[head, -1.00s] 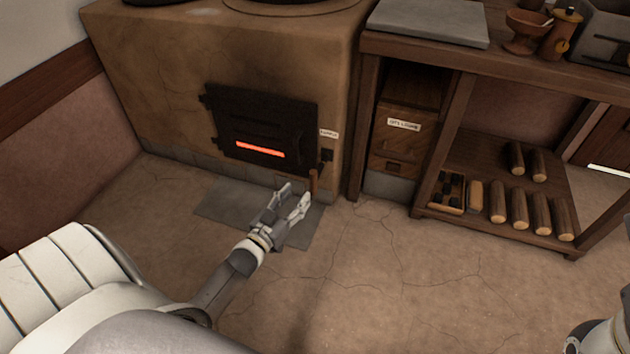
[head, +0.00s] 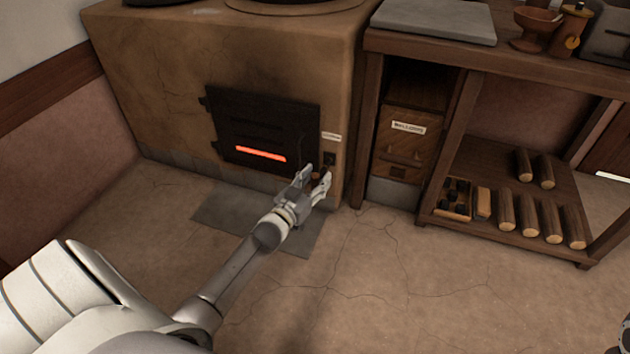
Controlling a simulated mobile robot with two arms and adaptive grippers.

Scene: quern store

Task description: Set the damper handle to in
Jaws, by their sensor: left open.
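The damper handle (head: 317,177) is a small brown wooden grip low on the stove front, right of the fire door and below a small white label (head: 331,136). A dark plate (head: 329,159) sits just above it. My left gripper (head: 313,177) is open, with its fingers at the handle, one on each side as seen from here. The fingers partly hide the handle, and I cannot tell whether they touch it. Only a small piece of my right arm shows at the lower right edge; its gripper is out of the picture.
The clay stove (head: 160,100) has a black fire door (head: 262,130) with a glowing red slot. A grey floor plate (head: 225,210) lies before it. A wooden bench (head: 440,60) stands at right, with a labelled box (head: 405,140) and several logs (head: 528,215) below. The floor in front is clear.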

